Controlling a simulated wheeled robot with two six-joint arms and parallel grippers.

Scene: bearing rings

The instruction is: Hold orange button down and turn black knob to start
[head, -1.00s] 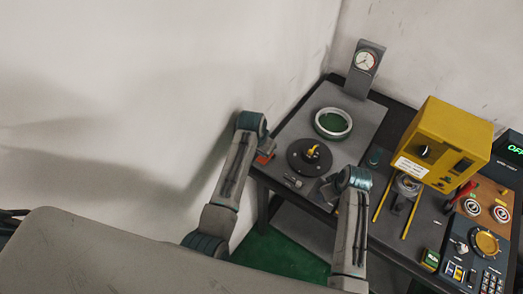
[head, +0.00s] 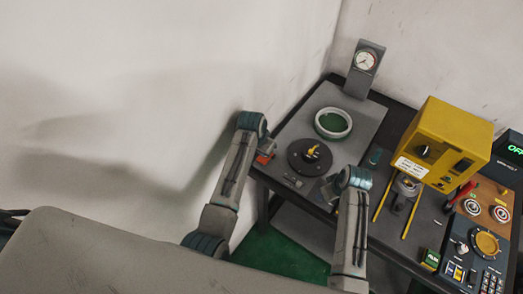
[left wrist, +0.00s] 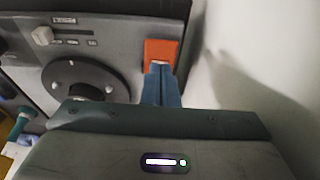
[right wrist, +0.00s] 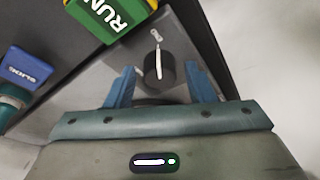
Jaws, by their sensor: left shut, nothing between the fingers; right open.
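The orange button (head: 263,158) is on the near left corner of the grey machine plate, and it also shows in the left wrist view (left wrist: 161,50). My left gripper (left wrist: 160,66) is shut and empty, its fingertips at the button's lower part; I cannot tell how far the button is pressed. The black knob (right wrist: 159,70), with a white pointer line, is in the right wrist view. My right gripper (right wrist: 161,80) is open, one finger on each side of the knob, with gaps showing. In the head view my right gripper (head: 327,187) hides the knob.
A black disc (head: 300,165) with a yellow part and a pale ring (head: 345,133) lie on the plate. A dial gauge (head: 366,62) stands behind. A yellow box (head: 440,135) and a control panel (head: 486,243) are at right. A green RUN block (right wrist: 112,14) is near the right gripper.

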